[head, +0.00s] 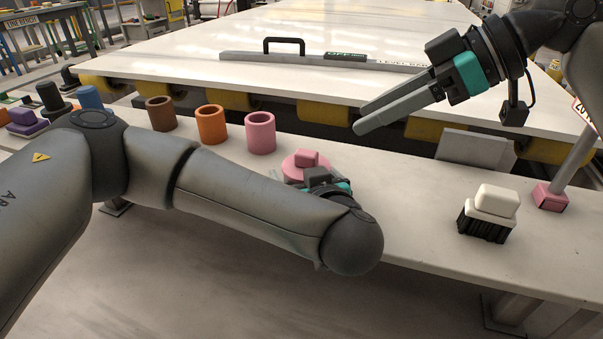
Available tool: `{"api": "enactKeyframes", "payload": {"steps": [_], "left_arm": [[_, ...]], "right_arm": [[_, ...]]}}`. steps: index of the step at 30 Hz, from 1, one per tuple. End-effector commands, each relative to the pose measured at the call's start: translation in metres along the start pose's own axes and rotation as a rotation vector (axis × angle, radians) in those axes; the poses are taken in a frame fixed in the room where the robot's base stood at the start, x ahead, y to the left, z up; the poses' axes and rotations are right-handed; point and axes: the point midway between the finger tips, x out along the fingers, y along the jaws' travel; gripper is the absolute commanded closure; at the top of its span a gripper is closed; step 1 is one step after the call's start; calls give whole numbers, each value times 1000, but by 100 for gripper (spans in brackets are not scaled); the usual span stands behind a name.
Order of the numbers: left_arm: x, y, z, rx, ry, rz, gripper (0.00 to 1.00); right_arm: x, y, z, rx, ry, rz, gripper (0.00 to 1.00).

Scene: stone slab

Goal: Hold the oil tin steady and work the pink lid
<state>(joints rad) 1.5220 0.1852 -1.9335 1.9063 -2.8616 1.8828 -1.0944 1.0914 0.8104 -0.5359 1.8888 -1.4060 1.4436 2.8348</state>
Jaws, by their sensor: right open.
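The pink lid (292,167), a round disc with a raised block-shaped knob, is in the middle of the head view, just beyond my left wrist. What lies under it, and so the oil tin, is hidden behind my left arm. My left gripper (325,182) is at the lid's near side; only a bit of its dark and teal body shows. Its fingers are hidden, so I cannot tell whether they hold anything. My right gripper (361,117) is open and empty, above and to the right of the lid, fingers pointing left and down.
Pink (260,133), orange (212,125) and brown (161,114) open cylinders stand left of the lid on the narrow bench (420,205). A white-topped black brush (487,214) and a pink block with a post (551,196) stand right. A large stone slab (210,55) lies behind.

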Motion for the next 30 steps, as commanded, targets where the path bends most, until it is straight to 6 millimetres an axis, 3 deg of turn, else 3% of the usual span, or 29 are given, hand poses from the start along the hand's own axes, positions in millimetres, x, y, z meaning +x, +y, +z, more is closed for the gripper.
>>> {"api": "enactKeyframes", "payload": {"steps": [2, 24, 25, 30], "left_arm": [[0, 0, 0, 0, 0, 0, 1], [-1, 0, 0, -1, 0, 0, 84], [-1, 0, 0, -1, 0, 0, 17], [-1, 0, 0, -1, 0, 0, 36]], "right_arm": [[0, 0, 0, 0, 0, 0, 50], [0, 0, 0, 0, 0, 0, 50], [0, 0, 0, 0, 0, 0, 50], [0, 0, 0, 0, 0, 0, 50]]}}
